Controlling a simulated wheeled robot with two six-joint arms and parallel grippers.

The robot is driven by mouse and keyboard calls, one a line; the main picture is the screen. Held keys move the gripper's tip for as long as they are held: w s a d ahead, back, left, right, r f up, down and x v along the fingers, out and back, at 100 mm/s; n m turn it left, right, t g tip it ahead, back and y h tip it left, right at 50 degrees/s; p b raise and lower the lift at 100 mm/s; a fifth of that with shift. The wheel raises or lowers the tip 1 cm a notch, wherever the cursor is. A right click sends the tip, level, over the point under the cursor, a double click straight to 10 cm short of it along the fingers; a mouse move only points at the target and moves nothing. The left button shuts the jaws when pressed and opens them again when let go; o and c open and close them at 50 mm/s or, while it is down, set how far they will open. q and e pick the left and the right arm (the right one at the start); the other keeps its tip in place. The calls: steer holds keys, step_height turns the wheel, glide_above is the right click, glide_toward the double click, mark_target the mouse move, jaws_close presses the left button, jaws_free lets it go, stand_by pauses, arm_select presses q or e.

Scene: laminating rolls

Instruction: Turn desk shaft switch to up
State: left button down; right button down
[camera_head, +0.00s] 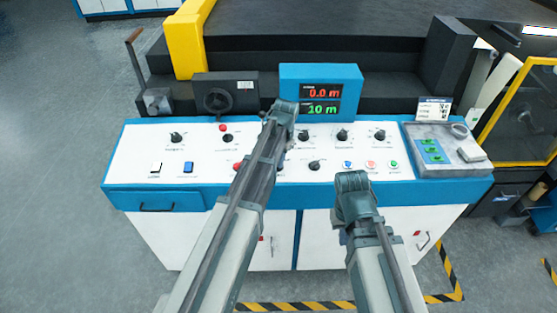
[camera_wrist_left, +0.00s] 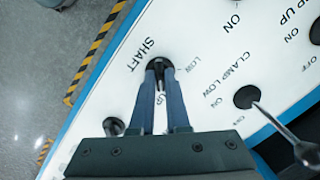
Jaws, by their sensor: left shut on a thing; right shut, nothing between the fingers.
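The shaft switch (camera_wrist_left: 157,70) is a round black knob with a raised grip. It sits in the white desk top beside the printed word SHAFT, with LOW and UP printed near it. My left gripper (camera_wrist_left: 163,80) is closed around the knob's grip, one finger on each side. The fingers partly cover the knob, so I cannot tell exactly where it points. In the head view my left arm hides the gripper and this switch. My right gripper (camera_head: 344,236) is shut and empty at the desk's front edge, partly hidden by its own wrist.
The clamp switch (camera_wrist_left: 247,96) is to the right in the left wrist view. More knobs and buttons cover the white panel (camera_head: 130,160). A blue display box (camera_head: 350,78) stands behind the panel. A grey tray (camera_head: 470,165) is at the right end. Open floor lies left.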

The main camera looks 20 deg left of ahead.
stand_by(0.3)
arm_select(q)
steer(key=c, duration=0.9)
jaws_free()
step_height(320, 180, up, 14)
steer(key=d+p, duration=0.1)
steer(key=p, duration=1.2)
steer(key=shift+s+d+f+p, duration=0.15)
steer(key=shift+s+d+p, duration=0.1)
steer(key=shift+s+p, duration=0.15)
